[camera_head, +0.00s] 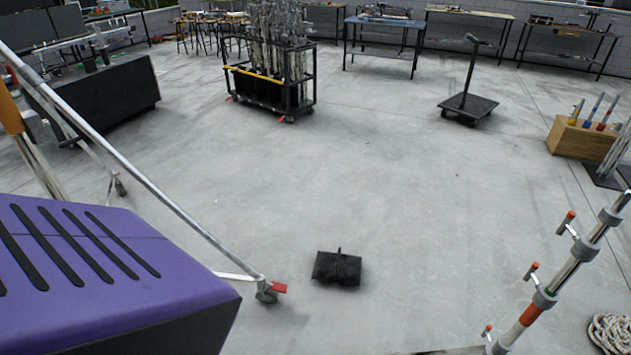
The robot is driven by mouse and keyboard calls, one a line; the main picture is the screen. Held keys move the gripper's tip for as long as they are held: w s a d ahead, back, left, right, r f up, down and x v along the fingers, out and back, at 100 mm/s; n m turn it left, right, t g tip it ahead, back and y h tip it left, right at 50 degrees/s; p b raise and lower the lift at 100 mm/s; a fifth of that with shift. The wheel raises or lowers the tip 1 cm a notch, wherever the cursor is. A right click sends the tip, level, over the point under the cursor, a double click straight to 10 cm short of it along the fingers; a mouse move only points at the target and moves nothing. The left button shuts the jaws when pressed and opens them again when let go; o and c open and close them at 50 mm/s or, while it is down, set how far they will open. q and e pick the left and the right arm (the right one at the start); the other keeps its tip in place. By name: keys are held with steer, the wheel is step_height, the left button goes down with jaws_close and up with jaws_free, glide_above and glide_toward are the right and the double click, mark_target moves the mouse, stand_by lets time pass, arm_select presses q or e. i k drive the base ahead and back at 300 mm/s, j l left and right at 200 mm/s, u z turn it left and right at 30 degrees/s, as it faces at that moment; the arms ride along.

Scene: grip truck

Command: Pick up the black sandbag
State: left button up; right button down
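The black sandbag (336,268) lies on the grey concrete floor in the lower middle of the head view. A small strap or handle stands up from its middle. Neither of my grippers shows in this view, so I cannot see where they are relative to the sandbag.
A purple-topped case (110,255) fills the lower left. A caster with a red brake (268,290) stands close left of the sandbag. A stand pole (548,288) and rope (612,330) are at right. A loaded cart (270,88) is behind. The middle floor is clear.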

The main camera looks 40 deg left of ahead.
mark_target(346, 269)
steer(key=u, duration=4.65)
steer(key=l+z, duration=1.05)
steer(key=i+l+z, duration=0.2)
steer(key=z, duration=0.25)
steer(key=i+l+z, duration=0.25)
steer(key=z, duration=0.2)
steer(key=i+l+z, duration=0.1)
steer(key=i+z, duration=0.3)
steer(key=i+l+z, duration=0.15)
steer(key=z, duration=0.15)
steer(key=i+l+z, duration=0.1)
steer(key=i+z, duration=0.2)
